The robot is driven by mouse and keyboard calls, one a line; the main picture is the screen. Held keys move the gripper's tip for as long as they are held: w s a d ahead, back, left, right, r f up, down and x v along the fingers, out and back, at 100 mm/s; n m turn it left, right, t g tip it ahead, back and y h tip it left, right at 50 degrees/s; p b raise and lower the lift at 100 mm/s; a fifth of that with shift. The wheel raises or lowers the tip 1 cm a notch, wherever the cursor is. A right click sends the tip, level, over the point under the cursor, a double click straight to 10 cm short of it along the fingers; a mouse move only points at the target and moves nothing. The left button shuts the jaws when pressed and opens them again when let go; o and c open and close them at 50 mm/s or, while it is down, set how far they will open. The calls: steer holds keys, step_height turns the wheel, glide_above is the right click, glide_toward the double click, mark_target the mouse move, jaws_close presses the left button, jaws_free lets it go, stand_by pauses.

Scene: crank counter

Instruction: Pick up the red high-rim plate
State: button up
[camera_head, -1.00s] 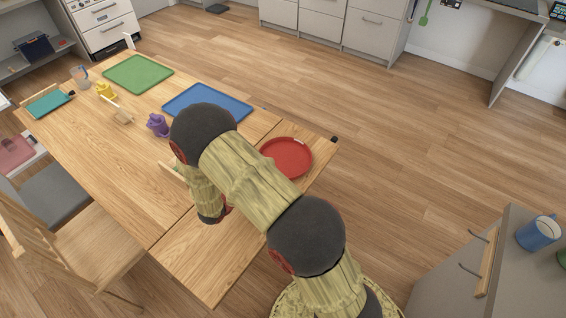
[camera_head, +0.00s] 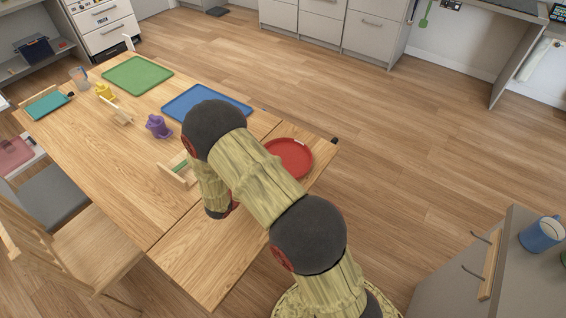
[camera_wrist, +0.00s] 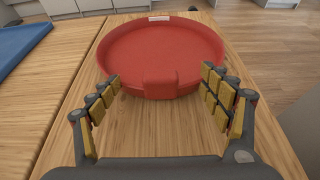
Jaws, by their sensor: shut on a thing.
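The red high-rim plate (camera_head: 290,157) lies on the right end of the wooden table, partly behind my arm in the head view. In the wrist view the plate (camera_wrist: 160,48) is just ahead, with a red tab on its near rim and a small white label on its far rim. The fingers stand well apart across the rim. The plate looks level and at table height. The head view hides my fingers behind my arm.
A blue tray (camera_head: 207,103) and a green tray (camera_head: 137,75) lie farther back on the table (camera_head: 110,150). Open floor lies right of the table.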

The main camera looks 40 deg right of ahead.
jaws_close()
stand_by(1.0)
